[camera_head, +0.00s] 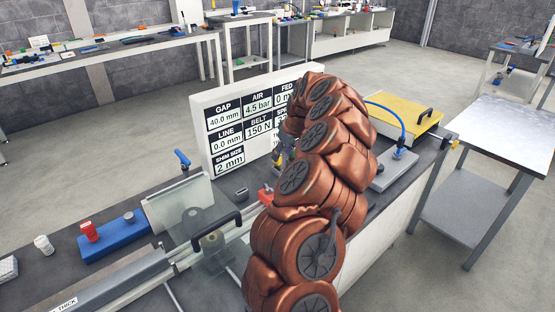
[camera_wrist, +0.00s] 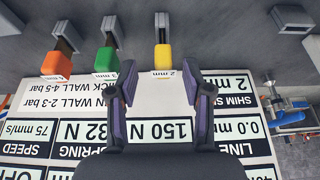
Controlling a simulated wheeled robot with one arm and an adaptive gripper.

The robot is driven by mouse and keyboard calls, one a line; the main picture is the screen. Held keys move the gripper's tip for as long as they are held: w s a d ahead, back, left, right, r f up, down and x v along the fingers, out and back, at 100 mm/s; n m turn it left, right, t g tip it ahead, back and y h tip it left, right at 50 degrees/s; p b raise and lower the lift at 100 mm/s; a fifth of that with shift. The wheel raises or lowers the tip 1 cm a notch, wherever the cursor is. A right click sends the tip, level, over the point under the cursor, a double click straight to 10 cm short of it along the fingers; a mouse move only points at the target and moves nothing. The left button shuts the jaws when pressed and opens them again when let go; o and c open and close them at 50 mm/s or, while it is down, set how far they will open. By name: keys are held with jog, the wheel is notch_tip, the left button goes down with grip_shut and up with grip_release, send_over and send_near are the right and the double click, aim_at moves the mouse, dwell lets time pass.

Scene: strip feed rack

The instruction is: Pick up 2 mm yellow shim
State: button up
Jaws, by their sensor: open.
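The yellow shim (camera_wrist: 163,57), labelled 2 mm, shows in the wrist view on a grey holder at the top middle. My gripper (camera_wrist: 154,93) is open and empty, its two dark fingers pointing toward the shim. The shim lies beyond the fingertips, roughly in line with the gap between them, and does not look touched. In the head view my arm hides the shim and most of my gripper.
A green shim (camera_wrist: 106,61), labelled 3 mm, and an orange shim (camera_wrist: 56,66) sit on like holders to the left.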

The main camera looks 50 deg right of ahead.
aim_at(277, 165)
jog(key=shift+w+a+f, duration=0.1)
jog(key=shift+w+f, duration=0.15)
jog(key=shift+f, duration=0.05)
jog(key=shift+w+p+x, duration=0.2)
jog(key=shift+p+x, duration=0.95)
jog(key=shift+x, duration=1.1)
jog(key=shift+a+r, duration=0.1)
jog(key=shift+r, duration=0.05)
grip_shut()
